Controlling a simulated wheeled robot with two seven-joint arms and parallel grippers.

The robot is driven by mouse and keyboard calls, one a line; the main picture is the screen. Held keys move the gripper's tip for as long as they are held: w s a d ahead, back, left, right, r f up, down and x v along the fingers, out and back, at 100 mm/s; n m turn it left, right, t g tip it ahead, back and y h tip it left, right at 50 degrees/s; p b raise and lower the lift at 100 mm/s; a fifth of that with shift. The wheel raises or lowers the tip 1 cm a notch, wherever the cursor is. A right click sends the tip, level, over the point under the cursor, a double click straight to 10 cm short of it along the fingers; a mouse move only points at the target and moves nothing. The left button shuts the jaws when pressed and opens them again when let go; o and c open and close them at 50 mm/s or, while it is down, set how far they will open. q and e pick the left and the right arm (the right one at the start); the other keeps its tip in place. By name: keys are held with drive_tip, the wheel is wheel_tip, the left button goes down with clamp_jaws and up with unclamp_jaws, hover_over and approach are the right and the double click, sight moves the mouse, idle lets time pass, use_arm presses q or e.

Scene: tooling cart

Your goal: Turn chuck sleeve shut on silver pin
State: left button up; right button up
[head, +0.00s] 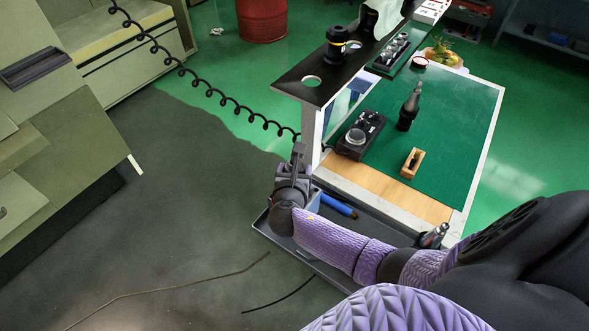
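A dark tool holder with a grey tapered tip (410,106) stands upright on the green mat of the cart. A smaller dark piece with a silver tip and a bit of red (432,236) shows at the cart's front edge, partly behind my arm. I cannot tell which one carries the chuck sleeve, and I cannot make out the silver pin. My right arm comes in from the lower right. My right gripper (298,158) is beside the shelf's white post, left of the mat; its finger opening is too small to judge. My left gripper is not in view.
A black shelf (300,78) with a hole and a black-and-yellow holder (337,42) overhangs the mat. A black box (360,136) and a wooden block (412,163) lie on the green mat (455,120). A grey tray (268,232) holds a blue tool (338,206). A coiled cable (205,90) hangs left.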

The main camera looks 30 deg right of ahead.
drive_tip(key=shift+o, duration=1.4)
drive_tip(key=p+v, duration=0.2)
drive_tip(key=v, duration=0.8)
drive_tip(key=shift+p, duration=0.35)
